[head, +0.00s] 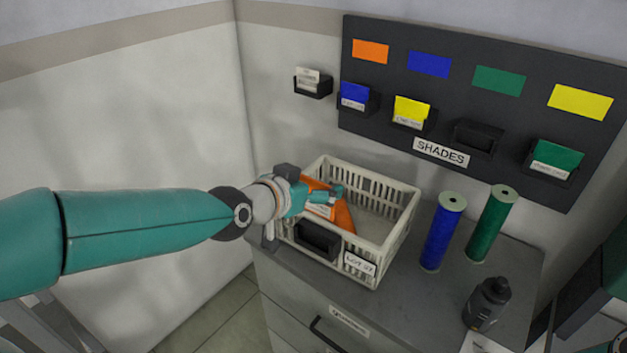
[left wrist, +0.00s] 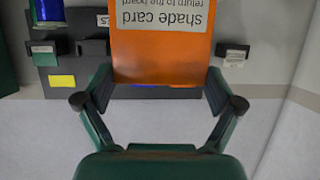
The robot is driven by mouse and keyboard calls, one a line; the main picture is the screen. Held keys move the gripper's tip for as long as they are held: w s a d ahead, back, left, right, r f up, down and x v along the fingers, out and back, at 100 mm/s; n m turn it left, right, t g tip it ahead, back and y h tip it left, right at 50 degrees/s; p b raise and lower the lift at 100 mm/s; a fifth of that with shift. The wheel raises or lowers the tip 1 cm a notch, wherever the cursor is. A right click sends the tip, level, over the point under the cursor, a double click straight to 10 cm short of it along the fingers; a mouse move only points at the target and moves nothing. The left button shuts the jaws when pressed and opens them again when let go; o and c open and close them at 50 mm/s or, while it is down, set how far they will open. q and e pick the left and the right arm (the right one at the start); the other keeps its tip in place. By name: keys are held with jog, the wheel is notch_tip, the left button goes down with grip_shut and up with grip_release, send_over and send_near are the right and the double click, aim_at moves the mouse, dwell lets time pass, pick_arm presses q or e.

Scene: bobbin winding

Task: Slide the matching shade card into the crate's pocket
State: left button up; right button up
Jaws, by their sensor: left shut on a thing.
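My left gripper (head: 330,195) is shut on an orange shade card (left wrist: 160,55), holding it over the crate in the head view. In the left wrist view the card stands between the two fingers, its white printed label upside down. In the head view the card (head: 342,216) is partly covered by the gripper. The white slatted crate (head: 397,235) stands on the grey cabinet. Its black pocket (head: 317,240) is on the front wall, beside a "LOT 27" label, and looks empty. The card appears above and behind the pocket, apart from it. My right gripper is not in view.
A blue spool (head: 443,232) and a green spool (head: 492,224) stand right of the crate. A dark bottle (head: 487,303) stands at the front right. The shades board (head: 455,95) behind has blue, yellow and green cards in pockets and one empty pocket (head: 478,138).

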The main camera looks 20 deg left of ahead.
pick_arm(q)
notch_tip(320, 180, down, 4)
jog(key=b, duration=0.2)
jog(key=shift+f+b, duration=0.1)
jog(key=shift+b, duration=0.3)
jog(key=shift+s, duration=0.2)
jog(key=shift+w+f+b, duration=0.1)
jog(key=shift+b, duration=0.2)
dwell(0.4)
jog(key=shift+f+b, duration=2.9)
jog(key=shift+f, duration=0.15)
jog(key=shift+f+b, duration=0.25)
jog(key=shift+b, duration=0.15)
